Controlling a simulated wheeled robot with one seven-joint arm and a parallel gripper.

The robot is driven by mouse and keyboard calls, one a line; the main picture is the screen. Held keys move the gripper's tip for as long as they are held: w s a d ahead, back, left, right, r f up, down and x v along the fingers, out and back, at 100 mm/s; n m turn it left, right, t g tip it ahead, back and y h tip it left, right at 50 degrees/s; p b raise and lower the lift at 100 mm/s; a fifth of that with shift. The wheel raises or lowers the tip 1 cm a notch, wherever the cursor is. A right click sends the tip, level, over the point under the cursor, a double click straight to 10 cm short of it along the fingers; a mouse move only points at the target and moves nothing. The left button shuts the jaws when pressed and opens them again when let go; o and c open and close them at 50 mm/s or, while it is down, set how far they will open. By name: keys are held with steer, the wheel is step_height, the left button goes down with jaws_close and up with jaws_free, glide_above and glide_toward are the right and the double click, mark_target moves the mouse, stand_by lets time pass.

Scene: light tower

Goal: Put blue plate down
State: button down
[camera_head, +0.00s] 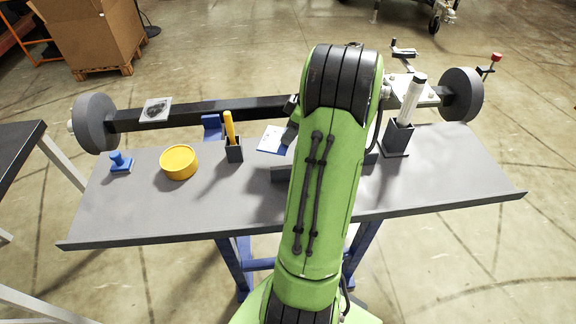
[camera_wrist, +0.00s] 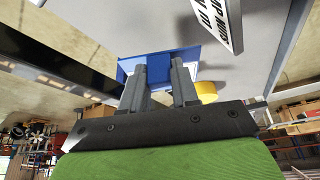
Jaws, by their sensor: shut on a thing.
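The blue plate (camera_wrist: 190,54) shows beyond the fingers in the wrist view. My gripper (camera_wrist: 158,68) is shut on a blue block-like part of it, with one dark finger on each side. In the head view the plate (camera_head: 272,139) appears as a pale top with a blue edge, just left of my green arm. My arm hides its right part and most of the gripper. I cannot tell whether the plate touches the table (camera_head: 330,205).
A yellow round container (camera_head: 179,164), a blue stamp-like piece (camera_head: 120,163) and a dark holder with a yellow marker (camera_head: 234,152) stand left on the table. A dark holder with a white tube (camera_head: 398,136) stands right. A black beam (camera_head: 200,112) runs behind. The table's front left is clear.

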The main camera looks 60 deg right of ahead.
step_height(320, 180, down, 8)
steer(key=shift+f+b, duration=0.25)
steer(key=shift+b, duration=0.9)
steer(key=shift+r, duration=0.1)
steer(key=c, duration=0.8)
jaws_free()
steer(key=shift+c, duration=0.2)
